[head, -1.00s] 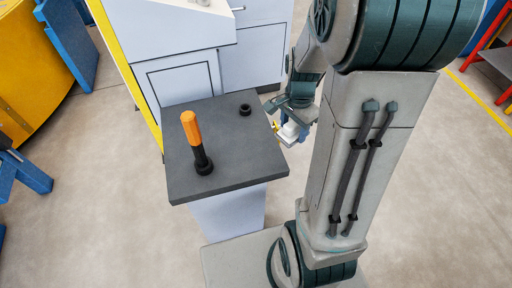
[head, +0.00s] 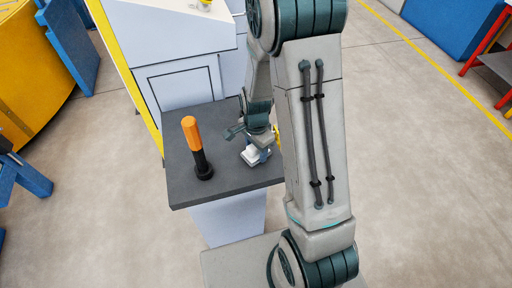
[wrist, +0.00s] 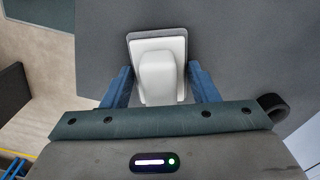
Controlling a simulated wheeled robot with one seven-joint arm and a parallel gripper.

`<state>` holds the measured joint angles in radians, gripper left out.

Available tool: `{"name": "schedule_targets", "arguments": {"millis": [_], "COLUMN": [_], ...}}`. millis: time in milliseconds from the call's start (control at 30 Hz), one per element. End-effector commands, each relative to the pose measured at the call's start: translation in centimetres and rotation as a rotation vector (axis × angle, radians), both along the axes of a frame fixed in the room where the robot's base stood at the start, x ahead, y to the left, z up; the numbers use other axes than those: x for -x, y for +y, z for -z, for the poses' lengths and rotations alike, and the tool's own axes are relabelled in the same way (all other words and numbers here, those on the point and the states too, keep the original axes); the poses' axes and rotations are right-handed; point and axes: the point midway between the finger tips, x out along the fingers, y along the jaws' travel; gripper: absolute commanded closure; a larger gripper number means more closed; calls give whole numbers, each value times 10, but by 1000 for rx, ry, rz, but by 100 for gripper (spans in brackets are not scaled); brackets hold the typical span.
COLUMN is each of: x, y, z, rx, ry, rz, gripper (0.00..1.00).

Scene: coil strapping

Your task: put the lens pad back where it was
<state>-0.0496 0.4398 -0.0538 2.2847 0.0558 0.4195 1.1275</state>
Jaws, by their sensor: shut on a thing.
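The lens pad is a white block on a thin grey plate. It shows in the wrist view (wrist: 158,75) between the two blue fingers and in the head view (head: 251,157) at the right part of the dark grey pedestal top (head: 225,190). My gripper (wrist: 160,88) is shut on the pad; in the head view my gripper (head: 258,154) is over the pedestal top. I cannot tell whether the plate touches the surface.
An orange and black handled tool (head: 196,148) stands upright on the pedestal, left of my gripper. A black ring-shaped part (wrist: 274,106) is close to my gripper's right side in the wrist view. A white cabinet (head: 185,80) stands behind.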

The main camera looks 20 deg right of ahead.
Motion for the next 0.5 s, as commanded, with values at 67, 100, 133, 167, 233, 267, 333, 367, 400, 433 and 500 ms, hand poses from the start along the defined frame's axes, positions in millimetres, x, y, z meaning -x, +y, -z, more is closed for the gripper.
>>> {"name": "schedule_targets", "arguments": {"millis": [67,100,133,167,233,267,333,367,400,433,500], "x": [0,0,0,0,0,0,0,0,0,0,0], "y": [0,0,0,0,0,0,0,0,0,0,0], "z": [0,0,0,0,1,2,1,1,1,1,1], "rx": [0,0,0,0,0,0,0,0,0,0,0], "ry": [-1,-1,-1,-1,-1,-1,-1,-1,-1,-1,-1], "rz": [0,0,0,0,0,-1,-1,-1,-1,-1,-1], "gripper": [64,64,64,64,64,64,29,24,24,24,24]}}
